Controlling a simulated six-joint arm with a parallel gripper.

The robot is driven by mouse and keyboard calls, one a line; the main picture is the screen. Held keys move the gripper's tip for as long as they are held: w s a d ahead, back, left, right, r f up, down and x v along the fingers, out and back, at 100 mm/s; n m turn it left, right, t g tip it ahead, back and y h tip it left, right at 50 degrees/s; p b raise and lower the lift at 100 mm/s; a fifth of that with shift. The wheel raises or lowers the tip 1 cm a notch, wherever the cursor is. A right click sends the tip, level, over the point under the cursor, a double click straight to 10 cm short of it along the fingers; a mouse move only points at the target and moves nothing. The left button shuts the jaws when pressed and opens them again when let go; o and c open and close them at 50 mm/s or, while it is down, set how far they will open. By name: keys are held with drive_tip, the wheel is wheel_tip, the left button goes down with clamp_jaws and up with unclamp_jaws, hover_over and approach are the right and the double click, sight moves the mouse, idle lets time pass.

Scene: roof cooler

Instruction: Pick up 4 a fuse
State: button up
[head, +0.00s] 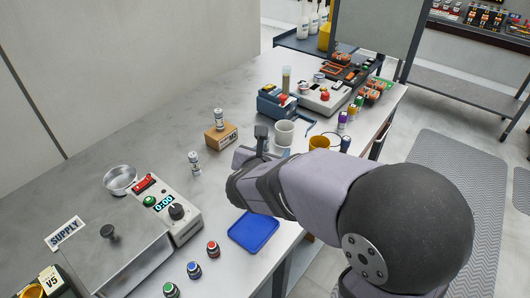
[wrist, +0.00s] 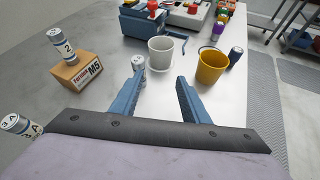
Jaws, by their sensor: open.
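A silver-capped fuse (wrist: 138,63) stands on the table just beyond my left fingertip in the wrist view; its label is unreadable there. My gripper (wrist: 160,80) is open, with nothing held between its blue fingers. In the head view, my gripper (head: 262,138) is over the table, and its wrist hides most of that fuse's surroundings. A fuse marked 2 (wrist: 65,47) stands on a cardboard box, also seen in the head view (head: 219,118). A fuse marked 3 A (wrist: 16,123) stands left of my gripper; it shows in the head view (head: 194,162).
A white mug (wrist: 161,54) and a yellow mug (wrist: 211,68) stand beyond my fingers. A dark blue cylinder (wrist: 236,57) is right of them. The cardboard box (head: 221,137) is to the left. A blue tray (head: 253,230) and a supply unit (head: 165,213) are nearer.

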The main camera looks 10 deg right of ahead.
drive_tip(key=a+n, duration=0.1)
drive_tip(key=w+a+n+t, duration=0.1)
drive_tip(key=a+y, duration=0.1)
drive_tip(key=shift+w+a+r+n, duration=0.2)
drive_tip(key=shift+w+r+n, duration=0.05)
drive_tip(key=shift+r+n, duration=0.15)
drive_tip(key=shift+x, duration=3.7)
drive_tip(key=shift+d+r, duration=0.1)
drive_tip(key=shift+d, duration=0.05)
clamp_jaws()
